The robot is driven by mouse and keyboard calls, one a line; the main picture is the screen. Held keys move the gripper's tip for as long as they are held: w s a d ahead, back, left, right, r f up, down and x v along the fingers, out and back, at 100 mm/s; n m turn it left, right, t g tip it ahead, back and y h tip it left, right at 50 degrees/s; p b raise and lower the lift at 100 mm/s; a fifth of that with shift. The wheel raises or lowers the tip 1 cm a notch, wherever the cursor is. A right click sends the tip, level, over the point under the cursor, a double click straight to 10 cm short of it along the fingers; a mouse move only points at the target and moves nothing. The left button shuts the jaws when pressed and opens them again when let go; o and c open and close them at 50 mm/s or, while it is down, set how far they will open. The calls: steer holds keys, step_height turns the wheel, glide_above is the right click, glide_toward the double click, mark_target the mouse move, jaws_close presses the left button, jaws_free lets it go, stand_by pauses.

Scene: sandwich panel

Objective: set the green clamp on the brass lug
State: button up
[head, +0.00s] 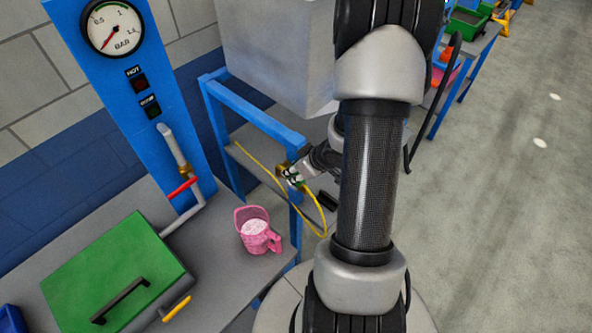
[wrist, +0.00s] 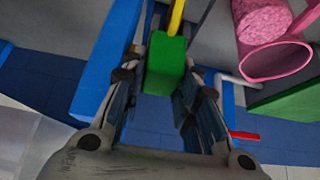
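The green clamp (wrist: 165,65) is a green block between the two fingers of my gripper (wrist: 160,85) in the wrist view, with a yellow cable (wrist: 176,17) running from its far end. The fingers lie against its sides, so my gripper appears shut on it. In the head view my gripper (head: 296,178) is at the blue frame's front post, with only a little of the green showing between its tips. The brass lug (head: 281,169) shows as a small yellowish piece at that post, right beside the clamp. I cannot tell whether they touch. The wrist view does not show the lug clearly.
The yellow cable (head: 258,166) loops around the blue frame (head: 262,124) and hangs below my gripper. A pink jug (head: 258,236) stands on the grey bench near the post. A green lidded box (head: 115,275) and a gauge panel (head: 113,28) are at left. Open floor lies right.

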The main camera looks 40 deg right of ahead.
steer(key=o, duration=0.5)
steer(key=shift+r, duration=0.1)
steer(key=v, duration=1.2)
